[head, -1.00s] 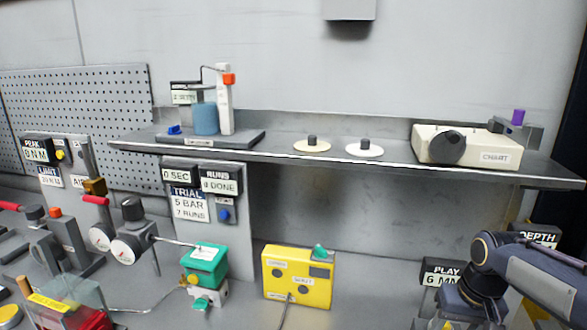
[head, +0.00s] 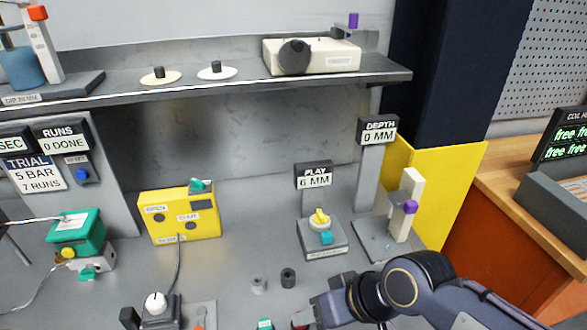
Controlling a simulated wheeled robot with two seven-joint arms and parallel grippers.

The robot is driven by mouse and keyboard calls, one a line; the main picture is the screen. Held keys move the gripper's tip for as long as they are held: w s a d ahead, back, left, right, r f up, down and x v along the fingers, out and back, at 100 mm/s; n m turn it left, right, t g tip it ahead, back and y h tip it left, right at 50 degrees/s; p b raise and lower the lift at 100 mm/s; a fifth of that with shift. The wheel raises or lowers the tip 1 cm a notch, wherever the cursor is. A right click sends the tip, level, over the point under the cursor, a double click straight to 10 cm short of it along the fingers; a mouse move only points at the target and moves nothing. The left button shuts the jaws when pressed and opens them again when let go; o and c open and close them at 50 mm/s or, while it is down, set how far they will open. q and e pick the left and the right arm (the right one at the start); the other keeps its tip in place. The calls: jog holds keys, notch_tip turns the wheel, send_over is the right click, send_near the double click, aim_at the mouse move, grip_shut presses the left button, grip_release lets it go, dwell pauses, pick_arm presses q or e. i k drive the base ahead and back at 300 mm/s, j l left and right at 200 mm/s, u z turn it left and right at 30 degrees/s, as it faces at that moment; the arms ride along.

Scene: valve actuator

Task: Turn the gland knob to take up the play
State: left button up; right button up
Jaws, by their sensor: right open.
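The yellow gland knob (head: 320,217) sits on a small grey stand with a teal block (head: 327,238) on its front. The PLAY display (head: 314,176) above it reads 6 MM. My right arm comes in from the lower right, and my right gripper (head: 312,312) is at the bottom edge, nearer to me than the knob and apart from it. The gripper is open, with its fingertips partly hidden. My left gripper is out of view.
A DEPTH display (head: 379,131) reading 0 MM and a white post with a purple slider (head: 410,207) stand right of the knob. A yellow box (head: 180,217) is to the left. Two small dark and grey cylinders (head: 288,278) stand on the bench between. A shelf (head: 200,88) overhangs behind.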

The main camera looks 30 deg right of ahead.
aim_at(320, 218)
jog(key=z, duration=1.3)
